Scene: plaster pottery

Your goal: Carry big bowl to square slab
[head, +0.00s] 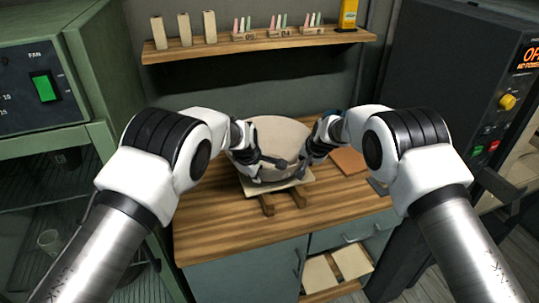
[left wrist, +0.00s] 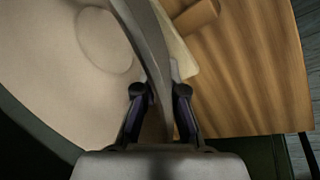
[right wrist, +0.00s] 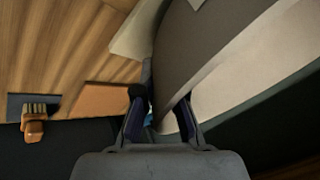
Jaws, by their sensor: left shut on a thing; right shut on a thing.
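The big bowl (head: 280,130) is a wide, pale grey bowl, upright at the middle of the wooden worktop. My left gripper (head: 270,165) is shut on its near left rim; the bowl's wall also runs between the fingers in the left wrist view (left wrist: 152,45). My right gripper (head: 310,157) is shut on the right rim, and the wall (right wrist: 210,35) shows there too. The square slab (head: 297,184) is cream and lies under the bowl on wooden strips (head: 267,204). Its corner shows in the left wrist view (left wrist: 181,55). I cannot tell whether bowl and slab touch.
A terracotta-brown board (head: 349,161) lies right of the bowl; a brush (right wrist: 35,122) shows near it in the right wrist view. A wall shelf (head: 260,41) holds test pieces behind. A green cabinet (head: 45,85) stands left, a dark kiln (head: 450,75) right. The front left worktop is clear.

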